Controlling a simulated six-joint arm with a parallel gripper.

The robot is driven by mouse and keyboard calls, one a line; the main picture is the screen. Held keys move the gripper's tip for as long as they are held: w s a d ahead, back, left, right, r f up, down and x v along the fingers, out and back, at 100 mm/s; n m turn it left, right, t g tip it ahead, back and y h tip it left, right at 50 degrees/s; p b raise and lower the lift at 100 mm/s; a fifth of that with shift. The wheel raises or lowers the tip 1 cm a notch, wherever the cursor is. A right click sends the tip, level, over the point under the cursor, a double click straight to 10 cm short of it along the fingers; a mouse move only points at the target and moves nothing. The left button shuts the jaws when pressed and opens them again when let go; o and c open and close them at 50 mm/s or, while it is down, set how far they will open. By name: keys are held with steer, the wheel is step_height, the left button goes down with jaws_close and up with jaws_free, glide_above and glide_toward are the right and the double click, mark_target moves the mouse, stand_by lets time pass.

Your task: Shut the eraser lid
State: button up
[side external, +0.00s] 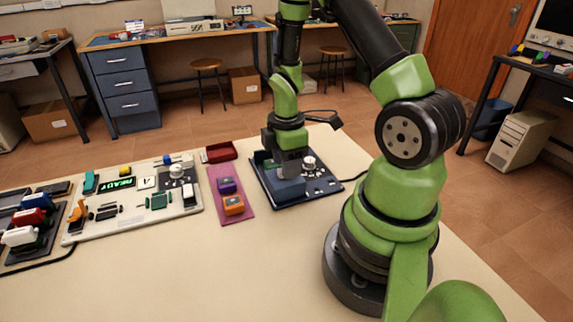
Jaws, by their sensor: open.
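My gripper (291,172) points straight down over a dark blue base (325,187) on the table. It is open, and its fingertips are low at a blue-grey box (288,188) on that base. I cannot tell whether they touch it. The box appears to be the eraser, but its lid cannot be made out clearly. The gripper hides the back of the box. A light round knob (309,162) stands on the base just right of the gripper.
A purple mat (221,181) with a purple block (226,186) and an orange block (233,204) lies to the left. Behind it is a dark red tray (219,153). A white board (133,222) with several parts lies farther left. The front of the table is clear.

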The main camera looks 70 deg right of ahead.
steer(key=shift+f, duration=0.55)
jaws_close()
steer(key=shift+w+d, duration=2.85)
jaws_free()
steer(key=shift+r, duration=0.1)
